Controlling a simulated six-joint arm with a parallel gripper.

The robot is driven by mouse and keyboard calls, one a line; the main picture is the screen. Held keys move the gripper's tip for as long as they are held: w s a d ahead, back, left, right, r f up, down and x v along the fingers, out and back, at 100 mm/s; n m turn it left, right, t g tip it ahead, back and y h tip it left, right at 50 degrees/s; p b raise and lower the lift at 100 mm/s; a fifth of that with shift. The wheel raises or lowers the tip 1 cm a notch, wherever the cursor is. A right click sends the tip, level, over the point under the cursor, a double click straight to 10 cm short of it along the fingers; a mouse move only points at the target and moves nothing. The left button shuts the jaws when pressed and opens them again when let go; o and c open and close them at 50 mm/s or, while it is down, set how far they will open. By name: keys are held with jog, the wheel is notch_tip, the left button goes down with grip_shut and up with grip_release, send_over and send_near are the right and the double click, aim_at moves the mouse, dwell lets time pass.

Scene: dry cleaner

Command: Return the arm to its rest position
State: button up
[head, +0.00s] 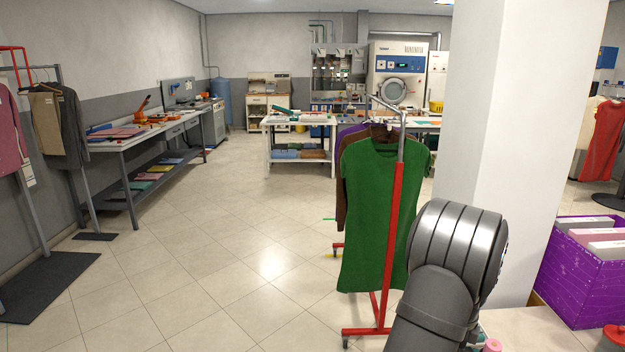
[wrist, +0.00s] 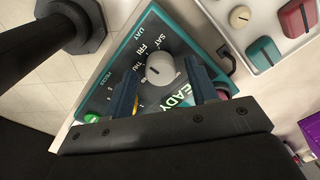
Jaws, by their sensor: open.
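My gripper (wrist: 162,84) shows in the wrist view with its two dark blue fingers spread apart. It is open and holds nothing. A white round knob (wrist: 160,69) on a dark panel with a teal rim (wrist: 150,12) shows between the fingers; I cannot tell whether they touch it. The panel bears day names and the partly covered word "READY". In the head view my arm (head: 455,265) rises at the lower right; my gripper is out of that view.
A white tray (wrist: 258,62) with teal and red pieces lies beside the panel. In the head view, a red-framed garment rack (head: 392,240) with a green garment (head: 375,215) stands close behind my arm. A white pillar (head: 510,120) and a purple box (head: 572,270) are at right.

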notch_tip(320, 180, up, 17)
notch_tip(320, 180, down, 17)
jog(key=shift+f, duration=0.25)
jog(key=n, duration=1.3)
jog(key=shift+s+d+n, duration=0.1)
jog(key=shift+n, duration=0.3)
jog(key=n, duration=0.4)
jog(key=shift+y, duration=0.3)
